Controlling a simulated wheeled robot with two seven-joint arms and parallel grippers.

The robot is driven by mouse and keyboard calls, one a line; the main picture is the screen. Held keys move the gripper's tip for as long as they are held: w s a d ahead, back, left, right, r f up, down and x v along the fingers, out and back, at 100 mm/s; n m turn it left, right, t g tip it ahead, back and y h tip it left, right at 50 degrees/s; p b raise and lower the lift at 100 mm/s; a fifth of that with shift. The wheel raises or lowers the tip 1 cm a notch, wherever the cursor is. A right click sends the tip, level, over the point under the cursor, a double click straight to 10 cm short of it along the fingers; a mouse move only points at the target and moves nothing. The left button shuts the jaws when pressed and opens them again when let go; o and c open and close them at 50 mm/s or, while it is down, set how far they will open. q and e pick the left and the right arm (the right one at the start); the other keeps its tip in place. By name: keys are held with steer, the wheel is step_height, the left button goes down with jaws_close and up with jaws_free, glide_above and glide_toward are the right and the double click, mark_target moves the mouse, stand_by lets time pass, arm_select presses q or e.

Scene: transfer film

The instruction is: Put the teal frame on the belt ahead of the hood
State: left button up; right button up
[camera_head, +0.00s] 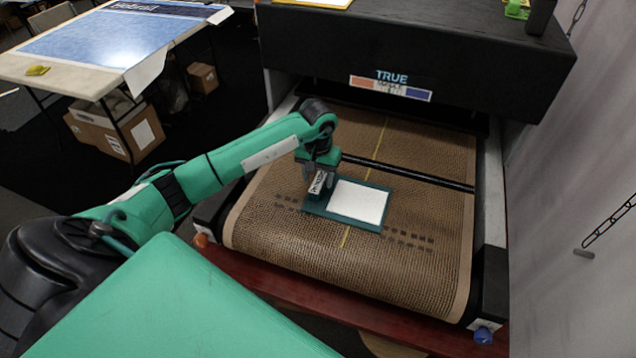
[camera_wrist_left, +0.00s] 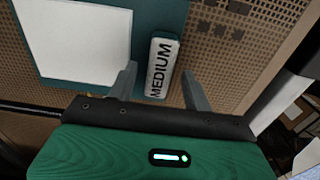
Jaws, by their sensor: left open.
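The teal frame (camera_head: 385,218) lies flat on the brown mesh belt (camera_head: 300,228), around a white panel (camera_head: 358,201). It lies in front of the dark hood (camera_head: 420,50), across the yellow centre line. A light block marked MEDIUM (camera_wrist_left: 161,68) sits on the frame's left end. My left gripper (camera_head: 320,188) is over that end. In the left wrist view its open fingers (camera_wrist_left: 158,92) stand on either side of the block, with a gap at the right finger. Whether the left finger touches the block I cannot tell. My right gripper is not in view.
A dark bar (camera_head: 410,174) crosses the belt between the frame and the hood. Rows of dark marks (camera_head: 408,239) lie on the belt beside the frame. A table with a blue printed sheet (camera_head: 105,40) stands at the back left. A wall borders the right.

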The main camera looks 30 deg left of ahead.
arm_select(q)
step_height(320, 180, up, 10)
steer(key=b, duration=0.3)
steer(key=shift+f, duration=0.1)
stand_by(0.3)
